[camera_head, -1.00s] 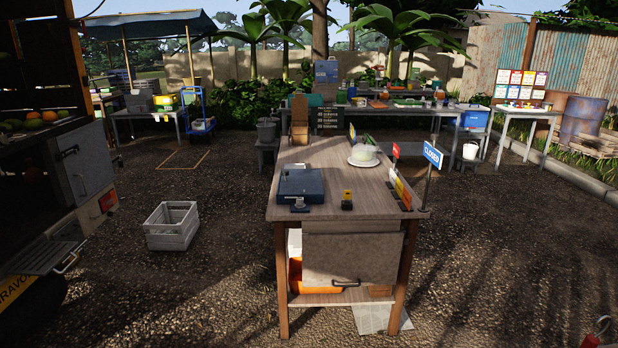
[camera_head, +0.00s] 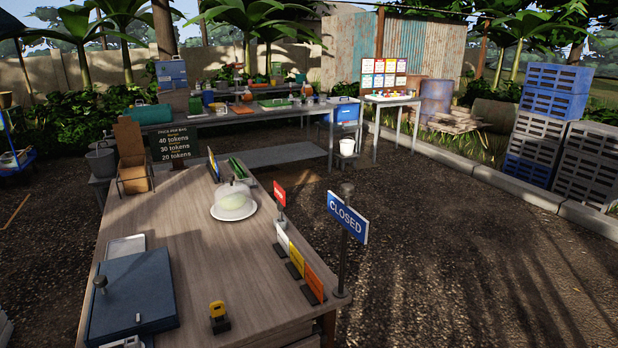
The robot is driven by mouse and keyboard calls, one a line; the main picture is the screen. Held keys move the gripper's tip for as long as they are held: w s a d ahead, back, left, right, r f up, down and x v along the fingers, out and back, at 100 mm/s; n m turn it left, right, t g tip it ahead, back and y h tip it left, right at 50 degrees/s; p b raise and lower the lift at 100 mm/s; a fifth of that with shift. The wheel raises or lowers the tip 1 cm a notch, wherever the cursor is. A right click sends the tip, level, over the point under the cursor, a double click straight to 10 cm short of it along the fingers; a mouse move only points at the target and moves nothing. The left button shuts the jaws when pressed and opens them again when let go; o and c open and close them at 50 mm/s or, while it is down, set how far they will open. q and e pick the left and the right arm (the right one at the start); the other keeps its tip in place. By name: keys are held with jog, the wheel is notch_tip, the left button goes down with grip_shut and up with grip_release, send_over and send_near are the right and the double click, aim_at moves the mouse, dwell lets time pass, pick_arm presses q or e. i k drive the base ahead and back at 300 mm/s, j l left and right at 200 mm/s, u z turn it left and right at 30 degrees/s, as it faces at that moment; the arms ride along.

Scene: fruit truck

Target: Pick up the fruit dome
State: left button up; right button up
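The fruit dome (camera_head: 234,195) is a clear, rounded cover on a white plate (camera_head: 234,213). Something pale shows through it. It stands on the wooden table (camera_head: 200,255), right of the table's middle. Neither of my grippers is in the head view, so their state is hidden.
A blue box (camera_head: 132,298), a yellow-topped stamp-like item (camera_head: 219,316) and coloured cards (camera_head: 297,258) are on the table. A CLOSED sign (camera_head: 347,217) stands at its right edge. A long table (camera_head: 250,113) is behind. Stacked crates (camera_head: 545,115) stand far right. Gravel at right is clear.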

aim_at(233, 199)
jog(key=i+l+z, duration=0.15)
jog(key=i+z, duration=0.25)
jog(key=i, duration=0.2)
jog(key=i+z, duration=0.45)
jog(key=i+l+u, duration=0.1)
jog(key=i+u, duration=0.25)
jog(key=i+l+u, duration=0.2)
jog(key=u, duration=0.15)
jog(key=i, duration=0.1)
